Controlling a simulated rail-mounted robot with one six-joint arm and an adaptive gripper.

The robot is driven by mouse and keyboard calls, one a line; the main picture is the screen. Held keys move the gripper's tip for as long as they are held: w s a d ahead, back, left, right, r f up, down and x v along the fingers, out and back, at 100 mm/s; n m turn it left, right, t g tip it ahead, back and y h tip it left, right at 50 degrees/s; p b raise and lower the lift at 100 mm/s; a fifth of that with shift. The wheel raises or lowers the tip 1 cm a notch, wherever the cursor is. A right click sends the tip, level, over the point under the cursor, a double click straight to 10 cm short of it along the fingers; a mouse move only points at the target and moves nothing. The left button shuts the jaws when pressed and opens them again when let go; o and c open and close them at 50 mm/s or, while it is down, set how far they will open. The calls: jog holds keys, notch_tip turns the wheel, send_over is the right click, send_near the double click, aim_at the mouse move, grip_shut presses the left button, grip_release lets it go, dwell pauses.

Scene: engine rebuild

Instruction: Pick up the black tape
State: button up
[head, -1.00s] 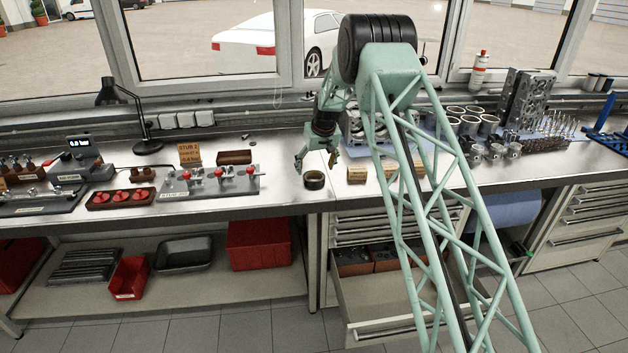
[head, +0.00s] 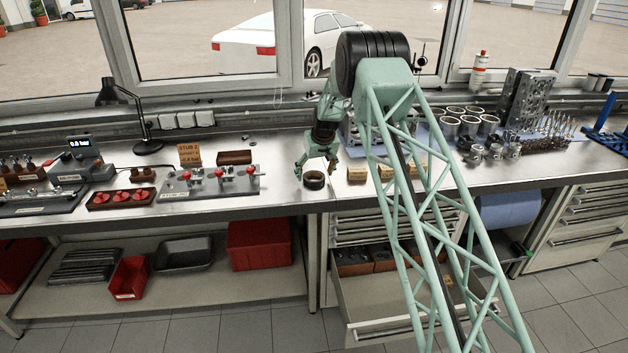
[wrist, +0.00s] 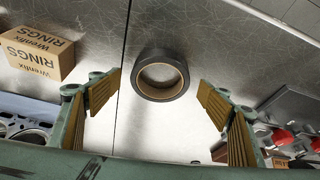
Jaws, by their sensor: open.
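The black tape (head: 314,180) is a dark roll with a tan inner core. It lies flat on the steel workbench (head: 285,200) near its front edge. My gripper (head: 315,171) is open just above and behind the roll in the head view. In the wrist view, the tape (wrist: 160,75) sits midway between and ahead of the two gold-padded fingers, and my gripper (wrist: 158,95) holds nothing. The fingers appear apart from the tape on both sides.
A small Wrenfix rings box (wrist: 38,54) stands beside the tape; the box (head: 356,174) is right of it in the head view. A plate with red knobs (head: 210,181) lies to the left. An open drawer (head: 385,300) juts out below the bench.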

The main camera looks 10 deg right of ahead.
jog(key=shift+x, duration=0.9)
jog(key=shift+c, duration=0.4)
jog(key=c, duration=0.9)
jog(key=shift+r, duration=0.1)
jog(key=shift+r, duration=1.55)
jog(key=shift+s+r, duration=0.1)
jog(key=shift+r, duration=0.05)
jog(key=s, duration=0.5)
jog(key=s+r, duration=0.1)
jog(key=s, duration=0.4)
jog(key=s+a+b, duration=0.1)
jog(key=s, duration=0.4)
jog(key=shift+s+r, duration=0.2)
jog(key=shift+s, duration=0.2)
